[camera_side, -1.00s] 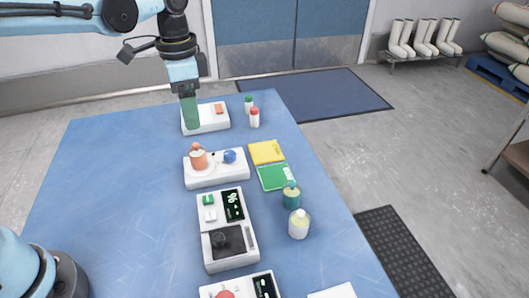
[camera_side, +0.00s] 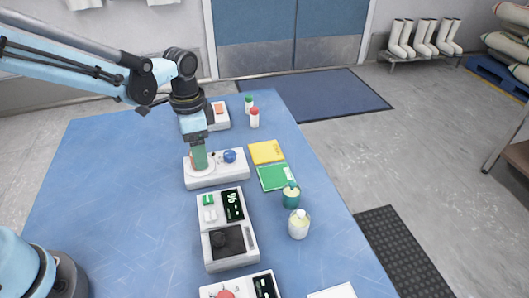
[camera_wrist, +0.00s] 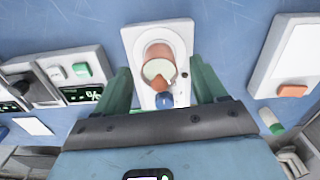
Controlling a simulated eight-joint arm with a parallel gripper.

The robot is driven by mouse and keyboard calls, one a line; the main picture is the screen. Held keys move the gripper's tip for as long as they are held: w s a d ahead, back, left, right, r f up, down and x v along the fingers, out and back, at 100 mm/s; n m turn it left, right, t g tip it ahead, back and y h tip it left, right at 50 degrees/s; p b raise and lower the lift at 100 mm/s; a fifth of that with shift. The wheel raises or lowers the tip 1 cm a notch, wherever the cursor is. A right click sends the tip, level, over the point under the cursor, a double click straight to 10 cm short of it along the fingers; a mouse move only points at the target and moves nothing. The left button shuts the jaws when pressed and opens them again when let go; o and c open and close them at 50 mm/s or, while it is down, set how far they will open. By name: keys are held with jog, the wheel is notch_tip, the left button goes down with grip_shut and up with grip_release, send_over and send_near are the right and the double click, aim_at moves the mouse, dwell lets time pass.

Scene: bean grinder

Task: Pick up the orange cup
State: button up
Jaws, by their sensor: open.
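The orange cup (camera_wrist: 160,52) stands on a white base (camera_wrist: 131,33) with a blue knob (camera_wrist: 165,100). In the wrist view I look down into its pale inside. My gripper (camera_wrist: 160,76) is open, with one green finger on each side of the cup in the picture. I see no finger pressed on the cup. In the side view my gripper (camera_side: 200,166) points down over the left part of the white base (camera_side: 216,176). Its green fingers hide most of the cup there. The blue knob (camera_side: 229,156) shows just to the right.
Another white device with an orange button (camera_side: 219,108) stands behind. A scale with a dark display (camera_side: 233,205) stands in front. The table's left side (camera_side: 115,190) is clear.

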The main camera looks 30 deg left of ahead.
jog(key=shift+f, duration=0.45)
jog(key=c, duration=1.2)
jog(key=shift+c, duration=0.2)
jog(key=shift+r, duration=0.1)
